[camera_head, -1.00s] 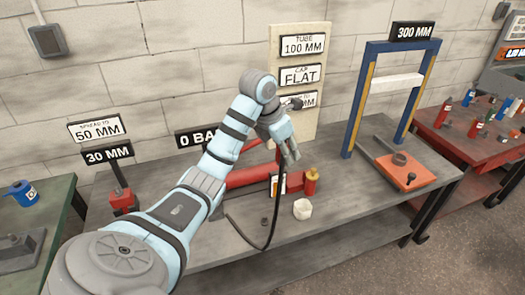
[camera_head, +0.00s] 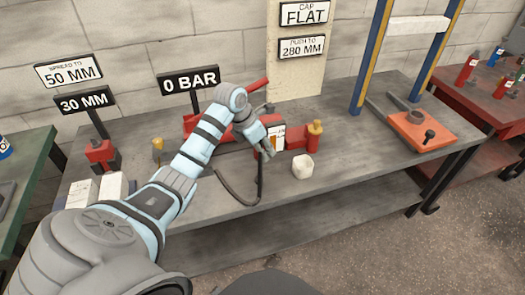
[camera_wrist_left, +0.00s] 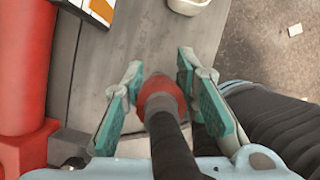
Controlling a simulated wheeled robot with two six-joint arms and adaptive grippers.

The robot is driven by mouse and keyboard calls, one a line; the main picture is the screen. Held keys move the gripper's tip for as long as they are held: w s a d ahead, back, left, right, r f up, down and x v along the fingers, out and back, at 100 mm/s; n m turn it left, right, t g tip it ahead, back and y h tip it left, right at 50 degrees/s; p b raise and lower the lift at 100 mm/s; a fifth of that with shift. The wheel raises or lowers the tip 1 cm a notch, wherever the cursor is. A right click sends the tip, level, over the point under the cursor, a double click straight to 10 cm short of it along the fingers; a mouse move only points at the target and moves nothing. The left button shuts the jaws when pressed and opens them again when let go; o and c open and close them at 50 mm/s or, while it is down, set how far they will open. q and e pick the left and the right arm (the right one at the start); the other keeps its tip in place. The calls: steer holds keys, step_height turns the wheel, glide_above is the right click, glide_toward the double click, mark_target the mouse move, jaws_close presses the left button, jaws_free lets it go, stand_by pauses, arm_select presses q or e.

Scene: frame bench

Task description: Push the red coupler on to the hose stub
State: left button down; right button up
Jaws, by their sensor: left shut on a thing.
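The red coupler (camera_wrist_left: 160,92) shows between the fingers of my left gripper (camera_wrist_left: 160,68) in the left wrist view. A dark, hose-like piece (camera_wrist_left: 172,150) runs from it toward the wrist. In the head view my left gripper (camera_head: 267,150) is over the bench, in front of the red pump (camera_head: 298,138), and its fingers hide the coupler. The black hose (camera_head: 248,199) hangs in a loop below the gripper. I cannot make out the hose stub for certain, nor whether the coupler touches it. My right gripper is not in view.
A white cup (camera_head: 303,166) stands on the grey bench (camera_head: 350,170), right of my left gripper. The blue press frame (camera_head: 374,60) and an orange block (camera_head: 422,131) are farther right. A 0 BAR sign (camera_head: 188,81) stands behind my arm.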

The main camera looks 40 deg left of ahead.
arm_select(q)
steer(key=shift+s+r, duration=0.1)
steer(key=shift+r, duration=0.05)
step_height(320, 180, down, 5)
steer(key=b, duration=0.3)
steer(key=shift+f+b, duration=0.5)
steer(key=shift+b, duration=0.05)
steer(key=shift+p, duration=0.4)
stand_by(0.8)
steer(key=shift+f+b, duration=1.55)
steer(key=shift+f, duration=0.45)
steer(key=c, duration=1.2)
jaws_free()
steer(key=shift+r, duration=0.1)
